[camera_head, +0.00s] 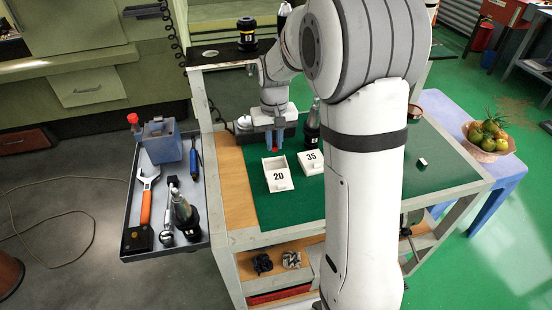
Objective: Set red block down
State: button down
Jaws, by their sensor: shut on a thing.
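My gripper (275,144) points down over the cart, with its fingers near the back edge of the white box labelled 20. It is shut on the red block (275,152), of which only a small red patch shows at the fingertips. The white box labelled 20 (279,182) sits on the green mat (300,207) of the cart top. From this angle I cannot tell whether the block touches anything below it.
A white box labelled 35 (310,162) stands right of box 20. A small white and dark block (422,162) lies on the mat's right side. My arm hides the cart's middle. A tool tray (133,222) hangs at the left. A fruit basket (488,141) stands at right.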

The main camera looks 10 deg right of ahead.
aim_at(275, 161)
notch_tip(275, 161, down, 8)
jog(key=shift+d+r, duration=0.1)
jog(key=shift+r, duration=0.05)
dwell(0.3)
jog(key=c, duration=1.7)
grip_release()
